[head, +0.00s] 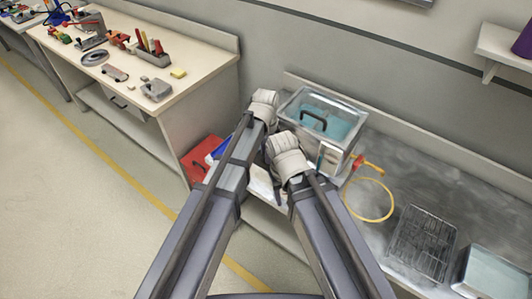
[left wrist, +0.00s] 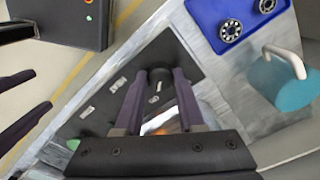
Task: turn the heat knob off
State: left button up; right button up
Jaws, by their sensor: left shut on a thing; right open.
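The tank (head: 318,122) with blue liquid and a dark handle stands by the wall in the head view. In the left wrist view a dark panel (left wrist: 100,108) bears small pale labels and a green spot. My left gripper (left wrist: 159,86) is shut on a dark piece with a pale mark, which looks like the heat knob (left wrist: 157,84); which way it points is unclear. The left wrist (head: 264,104) hides these fingers in the head view. My right gripper (left wrist: 42,90) is open and empty at the left edge, apart from the panel.
A blue tray (left wrist: 208,14) with bearings and a teal block (left wrist: 278,82) with a white handle lie beyond my left gripper. A yellow hose (head: 372,218) and a wire rack (head: 422,243) are on the right bench. The floor at left is clear.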

pick_arm(q)
grip_shut()
jog(key=shift+n, duration=0.3)
jog(key=n, duration=0.6)
jog(key=shift+n, duration=0.4)
jog(key=n, duration=0.6)
jog(key=shift+n, duration=0.4)
jog(key=o, duration=0.8)
grip_release()
